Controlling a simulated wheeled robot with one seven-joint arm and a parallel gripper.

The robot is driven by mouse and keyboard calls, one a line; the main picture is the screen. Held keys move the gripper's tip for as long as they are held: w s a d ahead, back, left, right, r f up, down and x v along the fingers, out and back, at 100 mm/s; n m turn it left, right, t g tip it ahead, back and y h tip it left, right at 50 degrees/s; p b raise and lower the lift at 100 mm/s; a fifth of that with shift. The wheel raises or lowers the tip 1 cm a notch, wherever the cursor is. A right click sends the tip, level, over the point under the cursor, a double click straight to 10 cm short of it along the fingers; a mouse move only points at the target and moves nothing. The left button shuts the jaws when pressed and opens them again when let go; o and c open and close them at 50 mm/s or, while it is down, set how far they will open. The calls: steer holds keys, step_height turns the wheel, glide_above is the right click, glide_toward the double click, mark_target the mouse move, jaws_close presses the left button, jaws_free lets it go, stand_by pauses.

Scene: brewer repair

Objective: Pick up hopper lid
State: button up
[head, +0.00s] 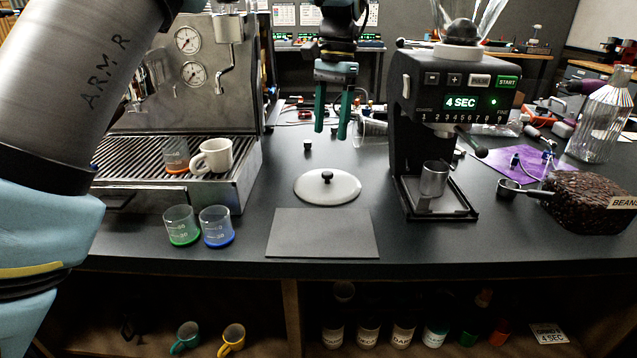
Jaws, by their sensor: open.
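The hopper lid (342,188) is a round, pale disc with a small black knob (327,176) on top. It lies on the dark counter in the middle of the head view, just behind a flat grey mat (322,234). My gripper (332,131) hangs pointing down above and behind the lid, its two green fingers apart with nothing between them. It is clear of the lid. The black grinder (452,95) stands to the right of the lid, with a clear hopper (468,18) on top holding something dark and round.
An espresso machine (232,80) stands at the left with a white mug (212,157) on its tray. Two small beakers, green-based (181,226) and blue-based (216,227), stand in front. A bean bag (585,203) and glass bottle (600,125) are right.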

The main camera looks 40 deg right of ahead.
steer(key=d, duration=0.1)
glide_above(327, 173)
steer(key=d, duration=0.1)
steer(key=f, duration=0.4)
steer(key=shift+s+d+f+p, duration=0.15)
steer(key=shift+s+f+p, duration=0.1)
steer(key=shift+f+p, duration=0.15)
steer(key=shift+w+a+f+p, duration=0.15)
steer(key=shift+f+p, duration=0.2)
steer(key=shift+f, duration=0.55)
steer(key=shift+w+a+f+p, duration=0.15)
steer(key=shift+f+p, duration=0.15)
steer(key=shift+f, duration=0.65)
steer(key=shift+a+f+p, duration=0.15)
steer(key=shift+f+p, duration=0.2)
steer(key=shift+f, duration=0.55)
jaws_close()
